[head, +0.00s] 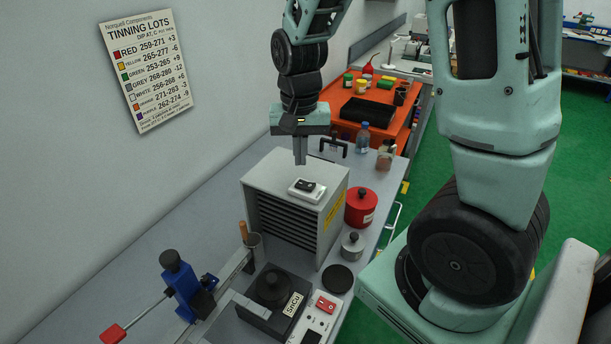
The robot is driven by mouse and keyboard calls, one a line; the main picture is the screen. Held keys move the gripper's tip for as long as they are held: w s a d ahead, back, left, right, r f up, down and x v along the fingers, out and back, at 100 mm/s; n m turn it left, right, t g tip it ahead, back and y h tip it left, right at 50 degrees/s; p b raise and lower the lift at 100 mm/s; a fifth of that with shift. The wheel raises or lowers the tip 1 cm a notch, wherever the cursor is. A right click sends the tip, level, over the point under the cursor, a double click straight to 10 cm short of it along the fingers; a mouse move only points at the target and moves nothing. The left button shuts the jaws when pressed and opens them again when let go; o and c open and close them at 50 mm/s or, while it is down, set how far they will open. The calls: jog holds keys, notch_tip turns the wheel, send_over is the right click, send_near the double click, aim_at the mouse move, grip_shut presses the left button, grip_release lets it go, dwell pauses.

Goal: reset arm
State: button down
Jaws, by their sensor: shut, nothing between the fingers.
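My gripper (300,151) hangs from my arm with its fingers pointing down and together, with nothing between them. It is above a grey slatted cabinet (277,213) on the grey bench. A small white device with a black top (307,190) lies on the cabinet, just below my fingertips. The fingertips look apart from the device, though the exact gap is hard to tell.
A red canister (360,207) and a small metal pot (353,246) stand right of the cabinet. A dark pot unit labelled SnCu (270,312) and a blue clamp stand (180,285) are in front. An orange bench (365,97) with a black tray is behind. A wall chart (148,72) hangs left.

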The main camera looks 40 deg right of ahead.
jog(key=shift+r+p, duration=0.6)
jog(key=shift+r, duration=0.35)
jog(key=s+a+f+n+b, duration=0.2)
jog(key=s+a+n+b, duration=0.15)
jog(key=a, duration=0.35)
jog(key=s+a+f+n+b, duration=0.2)
jog(key=s+a+n+b, duration=0.15)
jog(key=a, duration=0.45)
jog(key=s+a+f+n+b, duration=0.3)
jog(key=s+a+n, duration=0.4)
jog(key=s, duration=0.3)
jog(key=shift+s+a+f+n+y+b, duration=0.25)
jog(key=shift+s+n+b, duration=0.2)
jog(key=shift+n, duration=0.45)
